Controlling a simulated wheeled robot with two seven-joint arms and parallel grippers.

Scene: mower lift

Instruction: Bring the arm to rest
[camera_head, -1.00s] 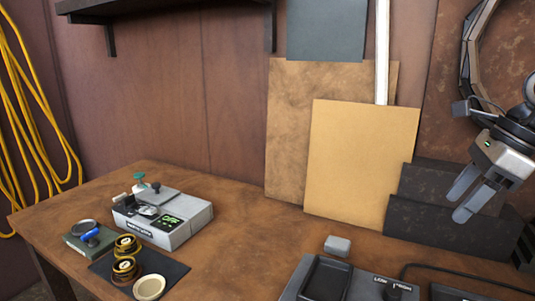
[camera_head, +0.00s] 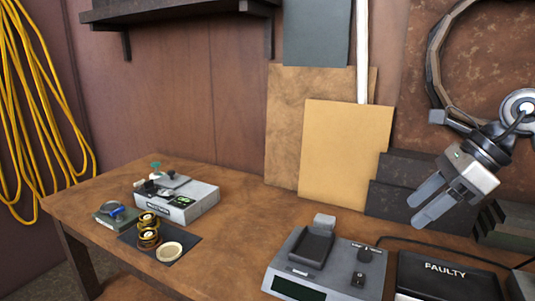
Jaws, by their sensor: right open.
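My right gripper (camera_head: 424,202) hangs at the right of the head view, above the bench. Its two grey fingers point down and left, apart from each other, with nothing between them. My right arm comes in from the right edge behind it. The fingers show in front of dark stacked blocks (camera_head: 402,180) at the back of the bench; I see no contact. My left gripper is not in view.
The wooden bench (camera_head: 250,215) holds a grey device (camera_head: 190,206), brass coils (camera_head: 148,232) on a dark mat, a pale dish (camera_head: 169,251), a grey tester with a screen (camera_head: 330,265) and a black tray marked FAULTY (camera_head: 445,280). Boards (camera_head: 345,150) lean on the wall. The bench middle is clear.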

